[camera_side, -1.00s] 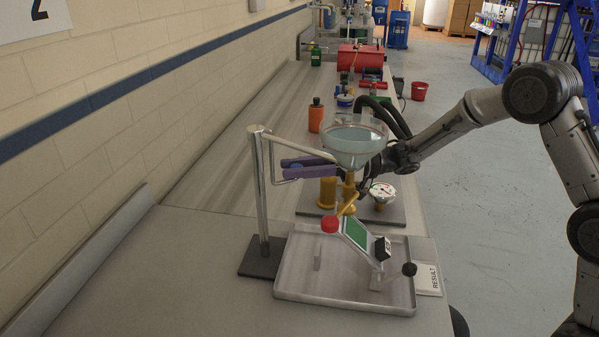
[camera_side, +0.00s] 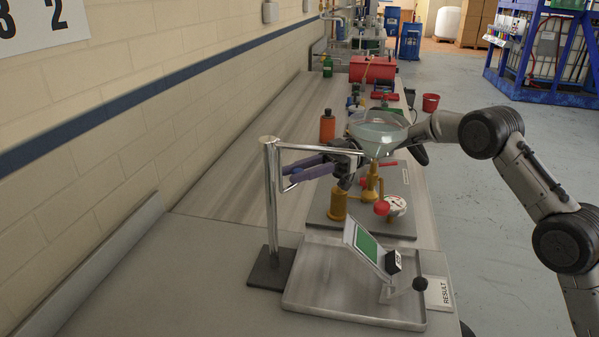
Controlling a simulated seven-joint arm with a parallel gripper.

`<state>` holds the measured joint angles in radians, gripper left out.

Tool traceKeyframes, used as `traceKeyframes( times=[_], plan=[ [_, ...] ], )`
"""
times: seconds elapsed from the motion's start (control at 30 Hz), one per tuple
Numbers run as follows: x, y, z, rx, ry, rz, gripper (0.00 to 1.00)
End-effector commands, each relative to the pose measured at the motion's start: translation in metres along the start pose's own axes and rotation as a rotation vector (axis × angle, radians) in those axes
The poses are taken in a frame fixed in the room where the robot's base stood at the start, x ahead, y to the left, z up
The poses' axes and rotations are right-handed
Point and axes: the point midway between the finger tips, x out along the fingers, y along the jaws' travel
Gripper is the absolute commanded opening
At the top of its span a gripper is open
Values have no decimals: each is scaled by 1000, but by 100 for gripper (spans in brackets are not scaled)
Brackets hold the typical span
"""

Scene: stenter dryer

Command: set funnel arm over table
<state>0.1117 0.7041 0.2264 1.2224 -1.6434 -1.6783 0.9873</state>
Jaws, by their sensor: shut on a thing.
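The clear funnel (camera_side: 378,135) hangs at the end of the thin metal funnel arm (camera_side: 322,147), which joins the top of an upright post (camera_side: 272,205). A brass outlet with a red knob (camera_side: 381,208) is below the funnel. The funnel is behind the tray, over or near the dark plate with the gauge. My gripper (camera_side: 300,171), with purple fingers, is shut at the bent rod of the funnel arm near the post; the exact contact is partly hidden. The tilted table (camera_side: 351,234) with a green patch stands in the tray, in front of the funnel.
The metal tray (camera_side: 330,308) sits on the bench front with a RESULT card (camera_side: 439,293) to its right. Behind it, a dark plate (camera_side: 405,175) carries a gauge (camera_side: 396,206) and a brass cylinder (camera_side: 338,204). An orange bottle (camera_side: 327,127) stands farther back. The left bench is clear.

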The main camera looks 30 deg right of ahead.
Motion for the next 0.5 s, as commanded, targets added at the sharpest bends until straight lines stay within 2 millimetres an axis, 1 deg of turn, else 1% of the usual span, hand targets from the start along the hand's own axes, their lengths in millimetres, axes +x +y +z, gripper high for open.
traceKeyframes(
  times=[0.27, 0.3, 0.37, 0.4, 0.43, 0.5],
  plan=[
    [2, 2, -3, -6, 4, 4, 0],
    [2, 1, -3, -7, 3, 4, 37],
    [2, 1, -3, -6, 3, 4, 48],
    [2, 1, -2, -6, 3, 3, 55],
    [2, 1, -2, -6, 3, 3, 60],
    [2, 1, -2, -5, 2, 3, 60]
  ],
)
